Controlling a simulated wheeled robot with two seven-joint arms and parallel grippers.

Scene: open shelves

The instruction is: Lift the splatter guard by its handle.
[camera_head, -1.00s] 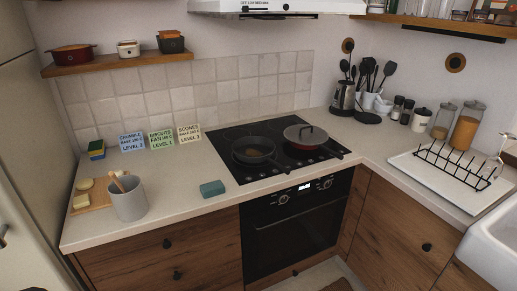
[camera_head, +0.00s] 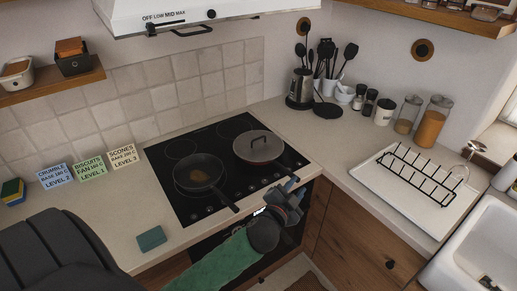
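My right gripper is not in view.
A second pan (camera_head: 198,172) stands left on the black hob (camera_head: 218,135), with its handle toward the front. A teal sponge (camera_head: 151,238) lies on the counter at front left. A dish rack (camera_head: 425,178) stands right. A flat black disc (camera_head: 328,110) lies behind.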

